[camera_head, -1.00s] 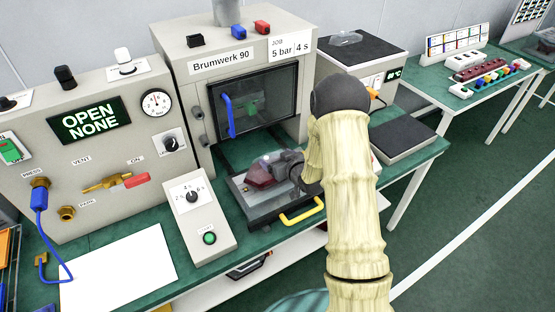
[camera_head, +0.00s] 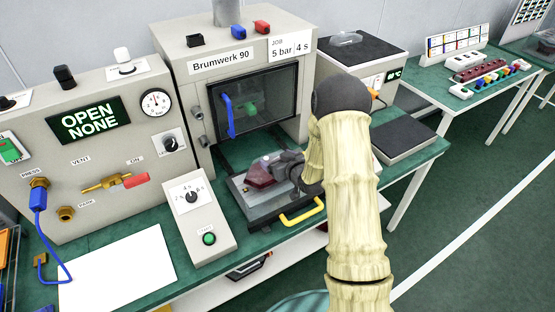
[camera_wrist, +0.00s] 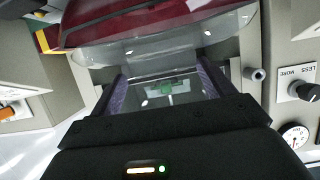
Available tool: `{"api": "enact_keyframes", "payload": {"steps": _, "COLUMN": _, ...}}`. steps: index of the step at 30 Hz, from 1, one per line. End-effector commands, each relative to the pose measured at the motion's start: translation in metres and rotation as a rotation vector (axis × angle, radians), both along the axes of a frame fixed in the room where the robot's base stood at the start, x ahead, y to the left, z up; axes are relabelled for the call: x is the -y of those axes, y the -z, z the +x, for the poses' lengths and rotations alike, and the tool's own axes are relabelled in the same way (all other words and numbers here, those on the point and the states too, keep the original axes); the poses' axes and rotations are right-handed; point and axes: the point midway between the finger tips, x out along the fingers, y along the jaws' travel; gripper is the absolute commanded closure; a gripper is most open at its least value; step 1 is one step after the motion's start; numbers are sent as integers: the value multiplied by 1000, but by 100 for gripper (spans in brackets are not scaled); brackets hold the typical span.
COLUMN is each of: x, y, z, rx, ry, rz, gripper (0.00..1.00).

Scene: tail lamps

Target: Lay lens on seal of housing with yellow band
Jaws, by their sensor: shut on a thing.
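The lens is a red piece with a clear rim (camera_head: 262,175), at the gripper above the sliding tray of the press. It fills the top of the wrist view as a dark red body with a clear edge (camera_wrist: 150,22). My gripper (camera_head: 290,165) is shut on the lens; its two fingers (camera_wrist: 165,85) show in the wrist view. My arm hides part of the tray. A housing with a yellow band cannot be made out under the lens, nor can its seal. Whether the lens touches anything below is unclear.
The tray (camera_head: 262,217) with a yellow handle (camera_head: 303,212) sits before the press (camera_head: 235,68), whose dark window is behind the gripper. A start box (camera_head: 208,225) stands close left. A scale-like dark plate (camera_head: 403,138) lies right. A white sheet (camera_head: 118,270) covers the front left bench.

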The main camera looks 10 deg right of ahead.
Motion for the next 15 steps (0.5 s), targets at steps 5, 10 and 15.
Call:
{"api": "enact_keyframes", "payload": {"steps": 5, "x": 0, "y": 5, "z": 0, "rx": 1, "ry": 0, "rz": 0, "gripper": 43}}
{"api": "enact_keyframes", "payload": {"steps": 10, "x": 0, "y": 8, "z": 0, "rx": 1, "ry": 0, "rz": 0, "gripper": 43}}
{"api": "enact_keyframes", "payload": {"steps": 15, "x": 0, "y": 8, "z": 0, "rx": 1, "ry": 0, "rz": 0, "gripper": 43}}
